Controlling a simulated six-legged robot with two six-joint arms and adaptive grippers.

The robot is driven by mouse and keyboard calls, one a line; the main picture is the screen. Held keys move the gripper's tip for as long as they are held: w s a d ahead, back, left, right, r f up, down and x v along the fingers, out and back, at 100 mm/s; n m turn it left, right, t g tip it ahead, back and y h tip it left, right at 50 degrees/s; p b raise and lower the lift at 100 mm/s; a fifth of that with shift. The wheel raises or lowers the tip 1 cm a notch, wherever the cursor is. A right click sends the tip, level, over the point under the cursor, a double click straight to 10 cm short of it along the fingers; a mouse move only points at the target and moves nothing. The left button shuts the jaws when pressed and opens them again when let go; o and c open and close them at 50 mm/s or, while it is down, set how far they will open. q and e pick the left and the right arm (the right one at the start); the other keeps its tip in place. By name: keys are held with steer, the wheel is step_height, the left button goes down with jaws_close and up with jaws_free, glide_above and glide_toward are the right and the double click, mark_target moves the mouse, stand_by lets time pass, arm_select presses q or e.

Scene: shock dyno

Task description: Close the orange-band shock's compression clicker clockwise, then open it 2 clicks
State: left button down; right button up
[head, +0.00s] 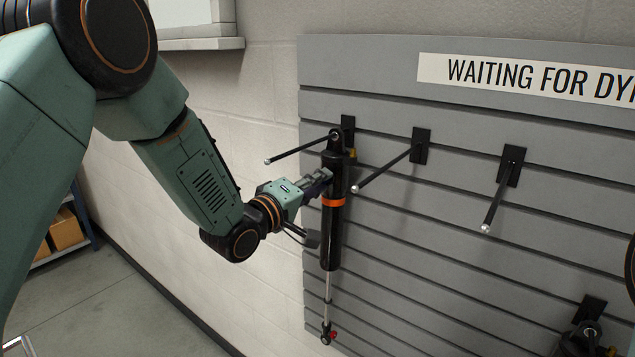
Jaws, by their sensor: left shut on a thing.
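The orange-band shock (331,235) hangs upright by its top eye from a peg on the grey slatted wall panel. It has a black body, an orange band (333,202), a thin silver rod and a red part (333,335) near its lower eye. A small brass-coloured part (352,154) shows at the upper right of the body. My left gripper (322,183) is at the left side of the shock's upper body, just above the band, and is shut on it. The fingertips are small and partly dark against the body. My right gripper is not in view.
Two empty pegs (384,168) (502,190) stick out from the panel (460,250) to the right of the shock. Another dark shock end (583,335) hangs at the lower right. A "WAITING FOR DY..." sign (530,78) is above. A shelf with boxes (66,230) stands at left.

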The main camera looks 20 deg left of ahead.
arm_select(q)
steer(key=shift+w+a+r+n, duration=0.1)
steer(key=shift+a+n, duration=0.05)
steer(key=shift+n, duration=0.15)
steer(key=c, duration=1.2)
jaws_free()
steer(key=shift+o, duration=0.2)
steer(key=shift+s, duration=0.2)
steer(key=v, duration=1.2)
steer(key=shift+w, duration=0.15)
